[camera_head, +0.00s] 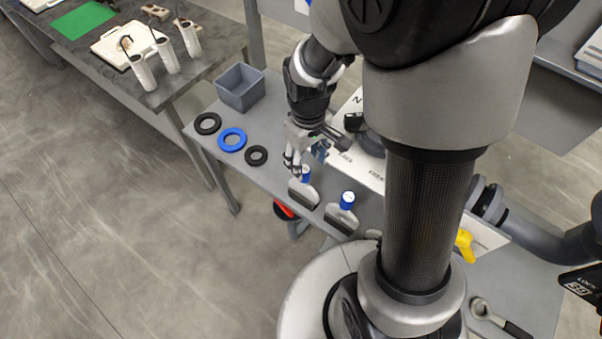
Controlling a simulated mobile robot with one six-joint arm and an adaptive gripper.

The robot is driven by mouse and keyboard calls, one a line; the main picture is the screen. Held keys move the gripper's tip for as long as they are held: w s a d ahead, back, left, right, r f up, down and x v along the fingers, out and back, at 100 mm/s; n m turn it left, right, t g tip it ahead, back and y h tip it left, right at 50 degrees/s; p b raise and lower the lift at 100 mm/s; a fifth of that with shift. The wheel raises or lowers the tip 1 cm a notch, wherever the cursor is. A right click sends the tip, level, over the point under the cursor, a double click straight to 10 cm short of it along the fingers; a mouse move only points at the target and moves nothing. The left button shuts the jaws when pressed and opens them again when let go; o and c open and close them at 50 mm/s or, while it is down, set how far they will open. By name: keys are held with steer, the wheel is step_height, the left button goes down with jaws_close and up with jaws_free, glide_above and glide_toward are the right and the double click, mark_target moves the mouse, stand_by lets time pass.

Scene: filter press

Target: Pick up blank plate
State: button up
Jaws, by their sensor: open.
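My gripper (293,164) is open, with its fingers pointing down over the grey workbench (233,172). It is just above and to the left of a pale, flared piece with a dark lower edge and a blue top (304,191). I cannot tell whether the fingers touch it. A similar flared piece with a blue top (341,216) stands to its right. No label marks either as the blank plate, and I cannot tell for certain which thing that is. My arm hides part of the bench.
A black ring (199,129), a blue ring (224,146) and a smaller black ring (248,159) lie left of my gripper. A grey bin (240,91) stands behind them. A white lettered panel (350,162) is right of my gripper. A wrench (492,316) lies at lower right.

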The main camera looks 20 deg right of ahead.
mark_target(305, 169)
steer(key=f, duration=0.2)
steer(key=f+b, duration=0.1)
steer(key=f, duration=0.2)
steer(key=f+b, duration=0.1)
steer(key=f, duration=0.1)
steer(key=shift+w+a+f, duration=0.1)
steer(key=shift+w+f, duration=0.25)
jaws_close()
stand_by(0.4)
